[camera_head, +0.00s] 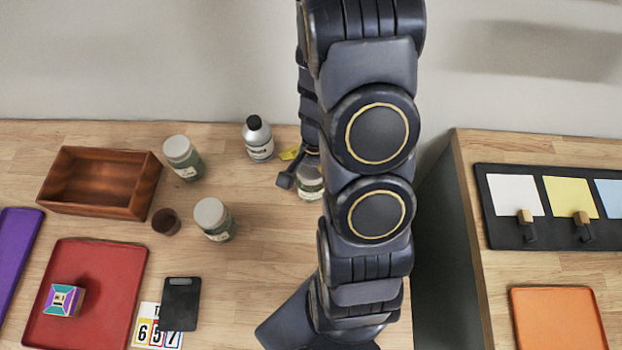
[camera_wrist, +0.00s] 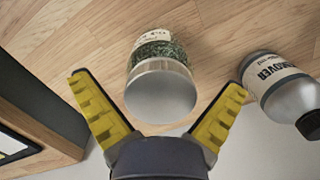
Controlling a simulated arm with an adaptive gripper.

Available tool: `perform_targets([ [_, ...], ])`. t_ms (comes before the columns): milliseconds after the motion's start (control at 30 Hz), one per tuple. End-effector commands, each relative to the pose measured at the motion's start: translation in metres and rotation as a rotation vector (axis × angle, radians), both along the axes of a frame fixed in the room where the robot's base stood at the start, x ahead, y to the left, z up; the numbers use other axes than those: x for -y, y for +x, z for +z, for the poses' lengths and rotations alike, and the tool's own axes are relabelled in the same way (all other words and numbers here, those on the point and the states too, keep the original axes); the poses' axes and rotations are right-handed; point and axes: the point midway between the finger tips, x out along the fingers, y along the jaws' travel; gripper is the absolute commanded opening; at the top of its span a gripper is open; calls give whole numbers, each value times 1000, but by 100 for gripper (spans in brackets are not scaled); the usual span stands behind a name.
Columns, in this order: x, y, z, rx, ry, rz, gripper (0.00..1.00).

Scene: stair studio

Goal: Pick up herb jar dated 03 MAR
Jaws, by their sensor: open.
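My gripper (camera_wrist: 159,82) is open in the wrist view, its two yellow-padded fingers spread either side of a herb jar (camera_wrist: 160,62). The jar has a pale lid, green herbs and a label whose writing I cannot read. In the head view this jar (camera_head: 309,184) is partly hidden by my arm, and only a bit of my gripper (camera_head: 290,160) shows beside it. Two similar jars stand further left: one at the back (camera_head: 184,158) and one nearer the front (camera_head: 214,220). Their dates are too small to read.
A silver bottle (camera_head: 258,140) with a black cap stands close to the gripper; it also shows in the wrist view (camera_wrist: 278,84). A wooden box (camera_head: 98,207), small brown cup (camera_head: 166,222), red tray (camera_head: 110,270) and black slab (camera_head: 180,304) lie left. Front centre is clear.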

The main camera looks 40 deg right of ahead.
Motion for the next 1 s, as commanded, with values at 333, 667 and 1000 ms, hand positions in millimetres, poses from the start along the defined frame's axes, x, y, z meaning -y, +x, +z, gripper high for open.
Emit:
perform_targets([
  [333,0,0,0,1,-1,1,36],
  [667,0,0,0,1,-1,1,32],
  [1000,1,1,19,4,-5,2,32],
])
